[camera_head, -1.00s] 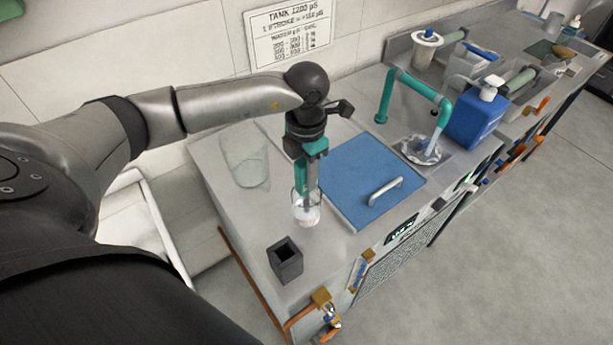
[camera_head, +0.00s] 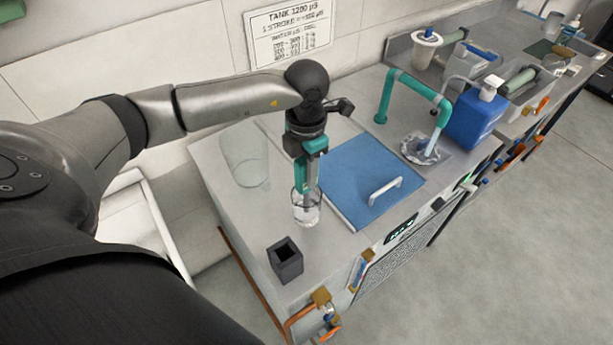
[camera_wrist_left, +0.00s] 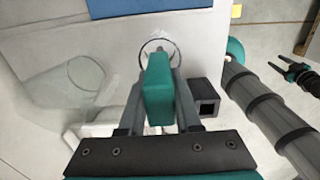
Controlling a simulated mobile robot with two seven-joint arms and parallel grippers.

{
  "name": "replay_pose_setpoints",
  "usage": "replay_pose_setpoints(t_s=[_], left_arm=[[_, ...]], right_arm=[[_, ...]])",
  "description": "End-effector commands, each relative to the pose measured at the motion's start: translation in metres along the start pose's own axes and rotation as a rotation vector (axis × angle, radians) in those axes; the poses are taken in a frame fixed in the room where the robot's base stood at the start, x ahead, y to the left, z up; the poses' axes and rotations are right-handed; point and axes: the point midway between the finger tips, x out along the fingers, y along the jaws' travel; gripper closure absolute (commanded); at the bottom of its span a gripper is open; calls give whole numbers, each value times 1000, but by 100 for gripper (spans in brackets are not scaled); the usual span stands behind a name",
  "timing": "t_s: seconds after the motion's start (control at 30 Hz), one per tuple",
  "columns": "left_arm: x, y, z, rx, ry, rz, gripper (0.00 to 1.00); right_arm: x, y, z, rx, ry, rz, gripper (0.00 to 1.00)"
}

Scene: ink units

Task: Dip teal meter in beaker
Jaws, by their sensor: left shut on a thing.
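The teal meter (camera_wrist_left: 158,88) is upright in my left gripper (camera_wrist_left: 160,103), which is shut on it. In the head view the left gripper (camera_head: 306,178) points straight down over the small glass beaker (camera_head: 306,212). The meter's lower end is at or inside the beaker's mouth; how deep it goes I cannot tell. The beaker stands on the grey counter and holds something clear or whitish low down. In the left wrist view the beaker's rim (camera_wrist_left: 147,48) shows behind the meter.
A larger clear glass vessel (camera_head: 245,160) stands to the left. A dark square holder (camera_head: 285,260) sits near the front edge. A blue lid with a handle (camera_head: 368,172), a teal tap (camera_head: 418,88) and a blue bottle (camera_head: 474,120) are to the right.

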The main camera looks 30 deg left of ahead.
Motion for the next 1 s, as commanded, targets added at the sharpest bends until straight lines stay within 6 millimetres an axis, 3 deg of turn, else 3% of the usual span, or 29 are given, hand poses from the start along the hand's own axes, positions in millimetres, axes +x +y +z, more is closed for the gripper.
replay_pose_setpoints(t_s=[1.0], left_arm=[[-106, 0, 0, 0, -2, 1, 100]], right_arm=[[-75, 1, -6, 0, -1, 0, 50]])
